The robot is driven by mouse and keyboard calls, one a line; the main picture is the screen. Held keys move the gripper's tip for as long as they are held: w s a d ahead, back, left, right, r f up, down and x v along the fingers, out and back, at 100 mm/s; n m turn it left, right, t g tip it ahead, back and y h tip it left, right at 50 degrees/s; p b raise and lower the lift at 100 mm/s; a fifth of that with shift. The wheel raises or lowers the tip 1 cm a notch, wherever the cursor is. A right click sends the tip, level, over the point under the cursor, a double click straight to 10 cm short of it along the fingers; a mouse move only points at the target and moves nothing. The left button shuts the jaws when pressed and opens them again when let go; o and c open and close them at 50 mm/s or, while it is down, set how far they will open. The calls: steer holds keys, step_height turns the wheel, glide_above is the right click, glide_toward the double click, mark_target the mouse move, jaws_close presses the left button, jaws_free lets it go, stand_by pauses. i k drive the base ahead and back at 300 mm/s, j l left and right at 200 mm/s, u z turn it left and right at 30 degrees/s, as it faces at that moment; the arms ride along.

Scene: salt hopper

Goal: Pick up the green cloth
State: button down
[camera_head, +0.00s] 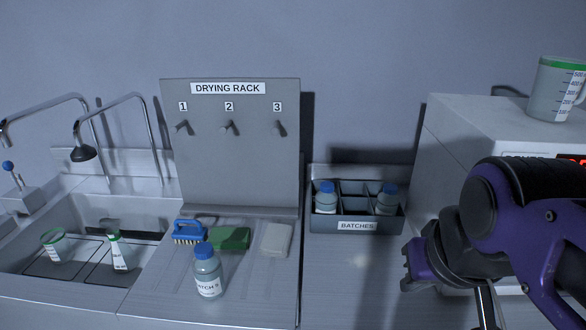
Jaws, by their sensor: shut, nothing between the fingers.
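The green cloth (232,239) lies folded on the ribbed drainboard in front of the drying rack, between a blue brush and a white block. The bottle in front may cover a little of its left edge. My gripper (409,270), at the end of my purple and dark arm, is at the right, well away from the cloth. It is shut and holds nothing; its fingertips are hard to make out.
A blue-capped bottle (207,273) stands close in front of the cloth. The blue brush (189,232) and white block (275,240) flank it. The drying rack (230,160) with three pegs rises behind. The batches crate (357,225) holds two bottles. A sink (70,285) is at left.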

mark_target(222, 238)
steer(key=k+j+z, duration=0.25)
steer(key=j, duration=0.2)
steer(key=j+z, duration=0.15)
steer(key=j, duration=0.2)
steer(key=k+j+z, duration=0.15)
steer(key=j, duration=0.2)
steer(key=j+z, duration=0.3)
steer(key=j, duration=0.35)
steer(key=k+u, duration=0.1)
steer(key=u, duration=0.4)
steer(key=i+z, duration=0.2)
steer(key=z, duration=0.3)
